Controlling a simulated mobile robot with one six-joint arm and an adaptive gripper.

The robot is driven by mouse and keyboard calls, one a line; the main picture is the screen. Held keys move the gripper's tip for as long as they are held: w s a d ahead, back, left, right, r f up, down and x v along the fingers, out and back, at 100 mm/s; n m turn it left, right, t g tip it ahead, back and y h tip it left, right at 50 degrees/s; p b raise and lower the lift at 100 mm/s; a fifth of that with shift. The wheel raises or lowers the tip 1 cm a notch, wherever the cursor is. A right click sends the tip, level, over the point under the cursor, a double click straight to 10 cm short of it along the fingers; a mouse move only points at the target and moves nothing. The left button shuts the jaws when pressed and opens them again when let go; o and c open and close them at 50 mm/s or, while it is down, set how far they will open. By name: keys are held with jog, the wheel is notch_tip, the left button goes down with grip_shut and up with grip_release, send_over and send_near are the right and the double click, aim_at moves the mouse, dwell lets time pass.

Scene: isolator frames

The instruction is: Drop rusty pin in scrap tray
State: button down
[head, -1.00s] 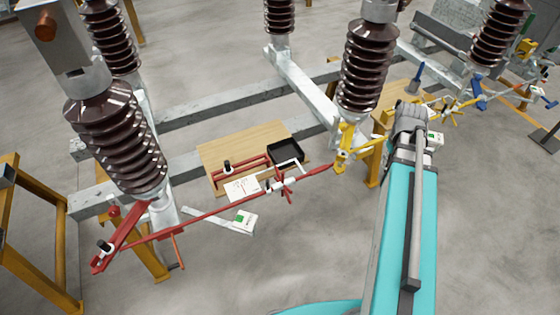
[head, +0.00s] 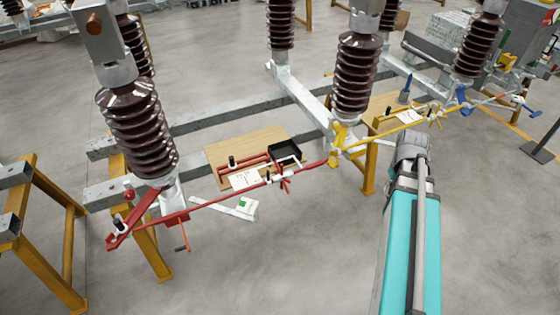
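The black tray (head: 285,151), likely the scrap tray, sits on the right part of a wooden board (head: 238,147) beside the red linkage. I see no contents in it. A dark-topped pin (head: 232,163) stands on the board at the red parts, and another (head: 119,224) stands at the left end of the red lever. I cannot tell whether either is rusty, nor pick out a rusty pin elsewhere. My gripper (head: 413,143) is at the far end of my teal arm, right of the yellow bracket and well right of the tray. Its fingers are too small and hidden to read.
Brown ribbed insulators (head: 357,75) stand on grey steel beams. A long red rod (head: 230,203) crosses in front of the board. A yellow bracket (head: 338,146) and yellow post (head: 370,172) stand close left of my arm. The floor in front is open.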

jog(key=shift+s, duration=0.35)
jog(key=shift+a, duration=0.15)
